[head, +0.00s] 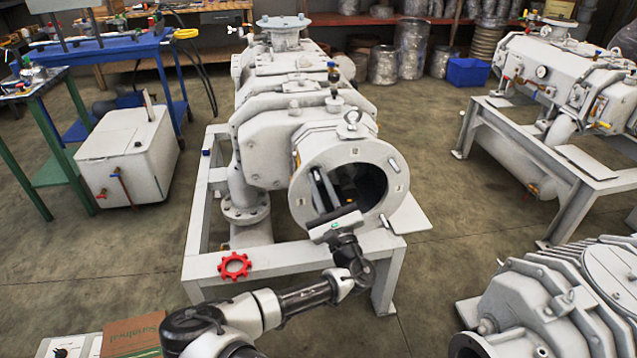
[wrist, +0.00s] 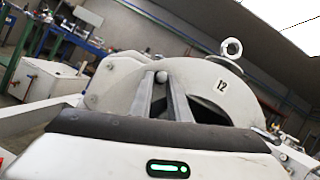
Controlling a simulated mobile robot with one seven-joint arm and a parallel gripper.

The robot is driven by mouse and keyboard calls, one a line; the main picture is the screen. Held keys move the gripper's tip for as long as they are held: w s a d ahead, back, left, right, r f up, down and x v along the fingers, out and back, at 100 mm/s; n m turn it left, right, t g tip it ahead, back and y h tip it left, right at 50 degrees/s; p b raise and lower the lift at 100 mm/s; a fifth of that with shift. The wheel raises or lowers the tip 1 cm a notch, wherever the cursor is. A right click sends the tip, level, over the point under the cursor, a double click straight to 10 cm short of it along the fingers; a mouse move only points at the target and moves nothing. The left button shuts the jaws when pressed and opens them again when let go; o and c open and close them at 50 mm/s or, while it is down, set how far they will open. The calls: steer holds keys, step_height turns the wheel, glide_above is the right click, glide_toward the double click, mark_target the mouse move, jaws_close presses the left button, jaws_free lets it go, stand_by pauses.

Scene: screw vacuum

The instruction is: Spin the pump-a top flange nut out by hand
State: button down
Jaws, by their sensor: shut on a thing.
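The pale grey pump (head: 270,150) stands on a frame with its large round flange (head: 375,215) facing me. In the wrist view the flange (wrist: 200,75) carries a label reading 12. My gripper (head: 318,172) reaches up in front of the flange's dark opening, its two long fingers angled up and left.
A lifting eye (head: 352,118) stands on top of the flange end. A red handwheel (head: 234,265) sits by the front of the frame (head: 290,255). A second pump (head: 545,300) is at the lower right. Clear floor (head: 440,260) lies right of the frame.

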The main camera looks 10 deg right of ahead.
steer(key=shift+w+r+n+y, duration=0.1)
steer(key=shift+r+n+y, duration=0.05)
steer(key=shift+n+y, duration=0.8)
steer(key=shift+n, duration=0.35)
steer(key=c, duration=1.7)
jaws_free()
steer(key=shift+o, duration=0.2)
steer(key=shift+d+g, duration=0.1)
steer(key=shift+g, duration=0.2)
steer(key=v, duration=1.7)
steer(key=shift+s+p, duration=0.3)
steer(key=shift+p, duration=0.05)
